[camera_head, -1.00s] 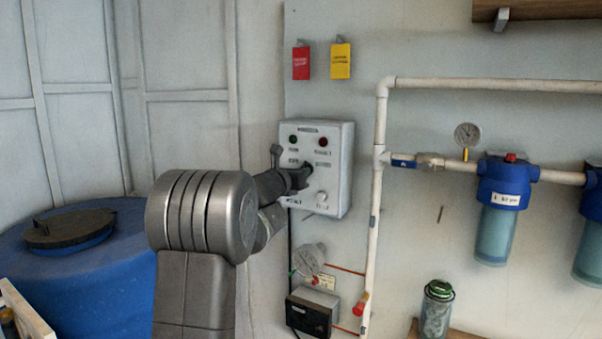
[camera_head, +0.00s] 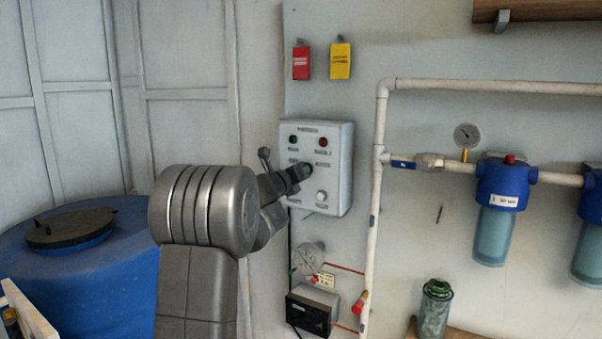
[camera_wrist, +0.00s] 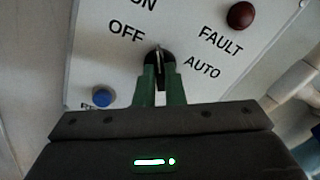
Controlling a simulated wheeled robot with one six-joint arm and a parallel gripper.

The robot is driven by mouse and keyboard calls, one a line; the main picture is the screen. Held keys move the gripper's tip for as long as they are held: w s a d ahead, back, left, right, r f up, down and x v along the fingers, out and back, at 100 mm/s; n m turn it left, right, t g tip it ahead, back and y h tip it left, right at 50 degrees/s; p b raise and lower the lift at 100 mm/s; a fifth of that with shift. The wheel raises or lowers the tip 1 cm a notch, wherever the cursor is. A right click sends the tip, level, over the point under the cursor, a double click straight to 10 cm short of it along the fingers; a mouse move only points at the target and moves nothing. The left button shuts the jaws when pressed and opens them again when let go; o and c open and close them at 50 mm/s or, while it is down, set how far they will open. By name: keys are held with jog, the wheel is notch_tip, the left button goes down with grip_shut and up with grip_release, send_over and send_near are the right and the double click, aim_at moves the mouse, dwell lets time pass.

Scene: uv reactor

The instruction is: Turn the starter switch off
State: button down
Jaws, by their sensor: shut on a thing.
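The starter switch is a black rotary knob (camera_wrist: 158,57) on the white control box (camera_head: 337,150). In the wrist view, OFF is at its upper left and AUTO at its right. A pale line on the knob points roughly straight up in that view, between the two words. My gripper (camera_wrist: 160,76) has its two green fingers closed around the knob's lower part. In the head view, my gripper (camera_head: 303,172) reaches the box front from the left and hides most of the switch.
The box also has a red FAULT light (camera_wrist: 241,15), a blue button (camera_wrist: 102,97) and a white knob (camera_head: 321,196). A white vertical pipe (camera_head: 374,220) runs close to its right. A gauge (camera_head: 308,258) and a black box (camera_head: 311,310) are below. A blue tank (camera_head: 95,280) stands left.

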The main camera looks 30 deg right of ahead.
jog(key=c, duration=1.5)
grip_release()
jog(key=b+v, duration=0.3)
jog(key=v, duration=1.1)
jog(key=shift+d, duration=0.1)
jog(key=shift+w+d, duration=0.1)
jog(key=shift+d, duration=0.05)
jog(key=p+x, duration=0.3)
jog(key=x, duration=1)
jog(key=shift+w+d, duration=0.2)
jog(key=shift+d, duration=0.05)
